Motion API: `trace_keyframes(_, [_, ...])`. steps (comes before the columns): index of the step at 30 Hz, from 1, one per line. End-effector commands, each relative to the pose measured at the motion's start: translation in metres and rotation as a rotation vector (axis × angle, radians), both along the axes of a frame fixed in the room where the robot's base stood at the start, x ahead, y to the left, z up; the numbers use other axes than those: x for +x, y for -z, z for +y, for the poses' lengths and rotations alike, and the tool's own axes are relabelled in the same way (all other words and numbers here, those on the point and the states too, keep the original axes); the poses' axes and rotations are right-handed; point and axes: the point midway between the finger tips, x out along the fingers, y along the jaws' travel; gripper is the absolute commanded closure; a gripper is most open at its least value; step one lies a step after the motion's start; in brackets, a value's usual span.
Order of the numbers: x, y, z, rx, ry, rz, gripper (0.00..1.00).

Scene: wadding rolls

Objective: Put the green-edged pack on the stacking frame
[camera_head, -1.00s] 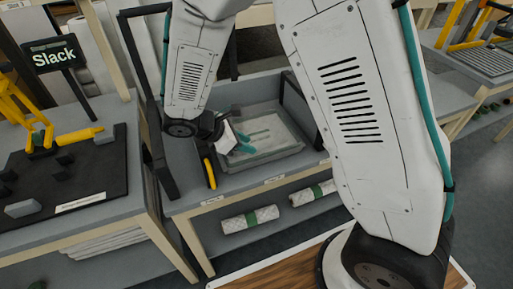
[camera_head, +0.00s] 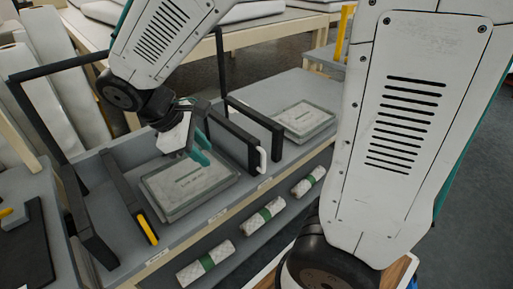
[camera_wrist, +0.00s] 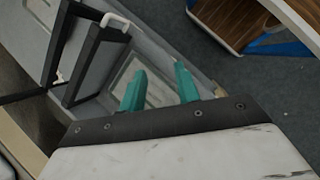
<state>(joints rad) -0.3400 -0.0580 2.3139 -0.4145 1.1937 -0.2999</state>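A flat pale pack (camera_head: 188,185) with a grey-green rim lies on the grey bench, below my gripper (camera_head: 200,150). A similar flat pack (camera_head: 304,120) lies farther right; I cannot tell for certain which one is the green-edged pack. Dark upright frames (camera_head: 232,138) stand between the two packs; I cannot tell whether these are the stacking frame. Part of a pale panel (camera_wrist: 125,75) shows behind the left finger there.
Rolls with green bands (camera_head: 264,215) lie on the shelf below the bench. A dark bar with a yellow handle (camera_head: 146,228) lies left of the near pack. A white handle (camera_head: 262,160) sticks out from the dark frames.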

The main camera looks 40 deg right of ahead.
Motion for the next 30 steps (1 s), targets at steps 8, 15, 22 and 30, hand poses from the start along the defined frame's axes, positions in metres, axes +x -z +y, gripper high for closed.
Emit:
trace_keyframes(8, [-0.081,-0.053,-0.036,0.217,0.455,-0.229,0.68])
trace_keyframes(15, [-0.131,-0.068,-0.041,0.37,0.735,-0.372,0.68])
trace_keyframes(22, [-0.146,-0.07,-0.037,0.421,0.822,-0.414,0.68])
trace_keyframes(30, [-0.146,-0.071,-0.036,0.422,0.821,-0.413,0.68])
